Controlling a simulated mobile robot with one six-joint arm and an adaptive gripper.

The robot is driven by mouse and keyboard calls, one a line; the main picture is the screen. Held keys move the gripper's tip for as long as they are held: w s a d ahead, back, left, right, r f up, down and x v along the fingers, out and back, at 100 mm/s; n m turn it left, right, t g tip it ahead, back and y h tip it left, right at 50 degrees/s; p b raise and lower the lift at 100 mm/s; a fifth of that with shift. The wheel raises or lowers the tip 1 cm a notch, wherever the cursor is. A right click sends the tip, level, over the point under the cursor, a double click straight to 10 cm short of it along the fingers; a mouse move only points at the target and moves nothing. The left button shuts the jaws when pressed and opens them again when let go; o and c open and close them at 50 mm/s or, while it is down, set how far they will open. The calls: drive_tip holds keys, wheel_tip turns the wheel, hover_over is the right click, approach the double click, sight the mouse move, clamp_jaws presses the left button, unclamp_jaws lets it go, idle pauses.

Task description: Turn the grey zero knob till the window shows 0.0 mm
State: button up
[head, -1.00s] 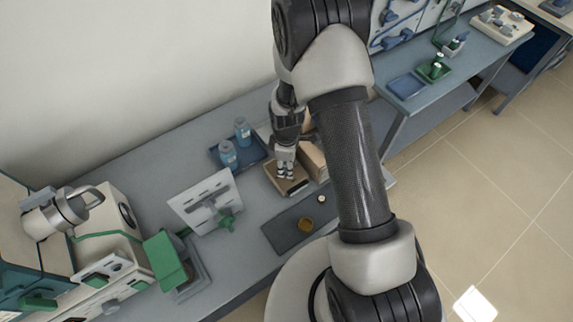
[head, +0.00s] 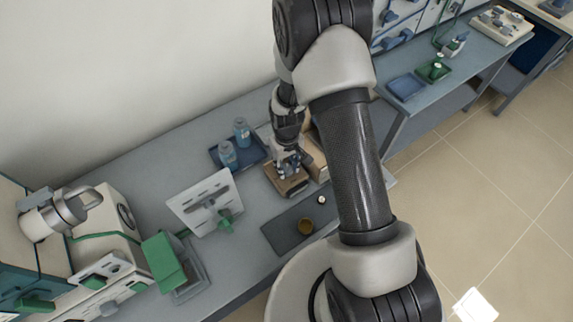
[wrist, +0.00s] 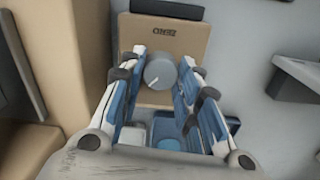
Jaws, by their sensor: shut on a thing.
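The grey zero knob (wrist: 160,72) is round with a white pointer line aimed toward the lower left in the wrist view. A dark window (wrist: 167,9) lies at the panel's top edge; no reading shows from here. My gripper (wrist: 160,78) is shut on the knob, its fingers on the left and right sides of it. In the head view my gripper (head: 288,168) is down on the tan device (head: 285,187), hiding the knob.
A tan block (head: 316,157) stands close beside the device. A blue tray (head: 255,153) with two bottles lies to its left. A white panel stand (head: 203,202) is farther left.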

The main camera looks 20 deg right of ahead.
sight(287, 167)
drive_tip(key=shift+m, duration=1.8)
drive_tip(key=o, duration=1.1)
drive_tip(key=shift+c, duration=0.2)
wheel_tip(287, 167, up, 12)
